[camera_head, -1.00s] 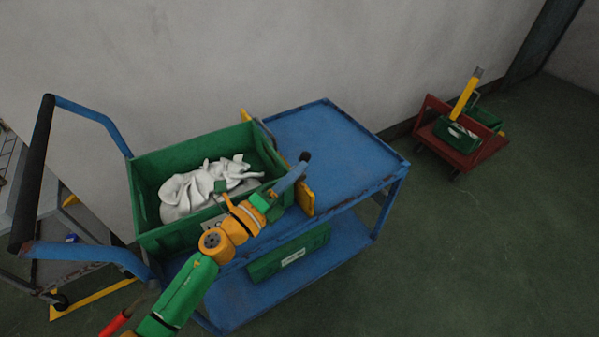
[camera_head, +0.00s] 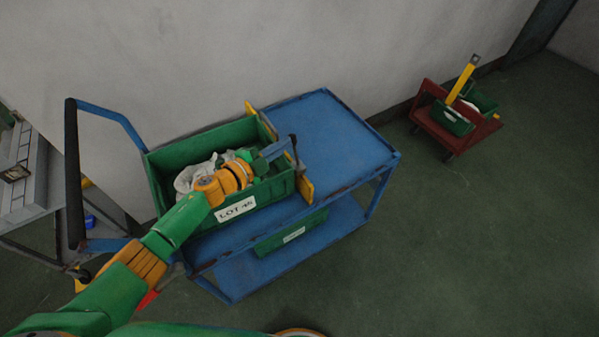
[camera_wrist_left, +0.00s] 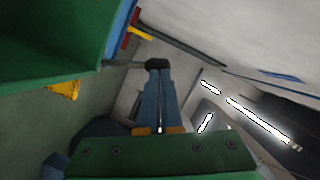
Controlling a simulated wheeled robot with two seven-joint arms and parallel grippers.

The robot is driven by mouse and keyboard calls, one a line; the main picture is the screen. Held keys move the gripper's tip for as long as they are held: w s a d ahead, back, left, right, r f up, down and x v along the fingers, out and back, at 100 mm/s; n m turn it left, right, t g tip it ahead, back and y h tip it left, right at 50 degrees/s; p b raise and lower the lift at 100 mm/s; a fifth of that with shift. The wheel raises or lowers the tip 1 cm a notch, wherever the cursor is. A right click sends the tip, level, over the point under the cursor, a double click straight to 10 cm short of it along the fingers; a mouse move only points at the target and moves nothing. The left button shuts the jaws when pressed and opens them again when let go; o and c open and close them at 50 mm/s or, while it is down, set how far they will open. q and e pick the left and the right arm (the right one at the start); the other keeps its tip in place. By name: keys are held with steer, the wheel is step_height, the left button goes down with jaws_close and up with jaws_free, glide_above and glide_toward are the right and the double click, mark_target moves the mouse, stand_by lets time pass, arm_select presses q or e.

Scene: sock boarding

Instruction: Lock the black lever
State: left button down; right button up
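My left gripper (camera_head: 279,149) reaches over the right end of the green crate (camera_head: 165,192), and its two blue-grey fingers lie side by side, almost touching, in the left wrist view (camera_wrist_left: 158,80). A dark, rounded piece (camera_wrist_left: 152,64) is at their tips, also in the head view (camera_head: 292,138). A thin dark upright bar (camera_head: 296,155) runs below it towards the yellow stop (camera_head: 305,188) on the blue cart. I cannot tell whether the dark piece is the black lever's end or part of the fingers. My right gripper is not in view.
White cloth (camera_head: 190,178) lies in the crate, partly behind my arm. The blue cart (camera_head: 325,130) has a bare top at right and a green box (camera_head: 290,236) below. A red trolley (camera_head: 440,127) stands at right. Clear floor lies between them.

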arm_select(q)
steer(key=shift+w+a+f, duration=0.25)
steer(key=shift+w+a, duration=0.1)
steer(key=shift+w, duration=0.2)
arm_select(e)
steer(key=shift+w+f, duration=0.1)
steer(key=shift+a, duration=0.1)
arm_select(q)
steer(key=shift+r, duration=0.1)
